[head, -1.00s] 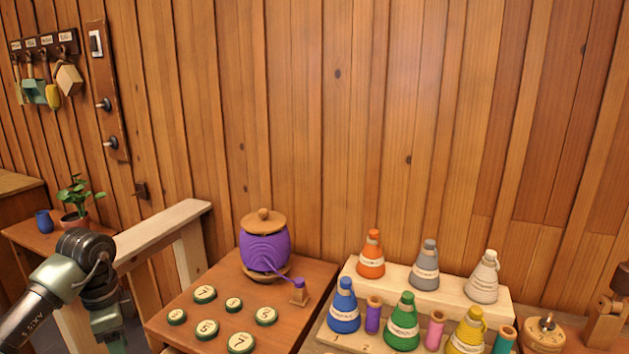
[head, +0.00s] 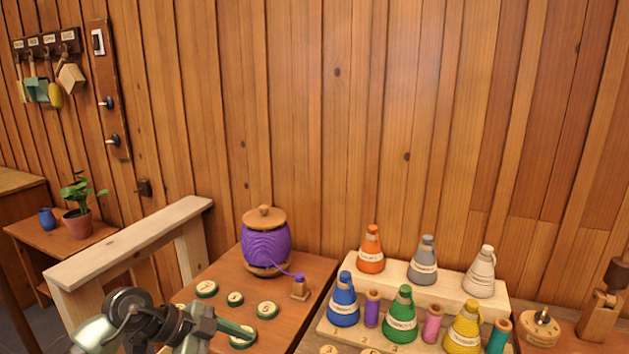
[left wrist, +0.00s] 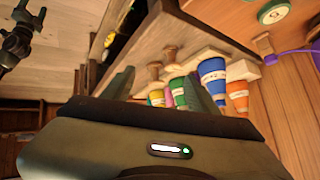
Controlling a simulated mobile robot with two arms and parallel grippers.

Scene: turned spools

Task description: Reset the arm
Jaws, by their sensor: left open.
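My left gripper (head: 238,328) is at the bottom of the head view, its arm coming in from the lower left. It is over the front of the brown table (head: 215,278), in front of some of the round numbered discs there. In the left wrist view its two dark fingers stand apart with nothing held between them (left wrist: 162,90). Coloured thread cones show beyond the fingers in that view, including a blue cone (left wrist: 213,78) and an orange cone (left wrist: 238,97). My right gripper is not seen in the head view.
A purple wound spool (head: 266,246) with a wooden lid stands at the table's back. A stepped wooden rack (head: 395,283) holds several cones and small spools at the right. A pale wooden rail (head: 130,240) stands left of the table, with a potted plant (head: 78,222) beyond.

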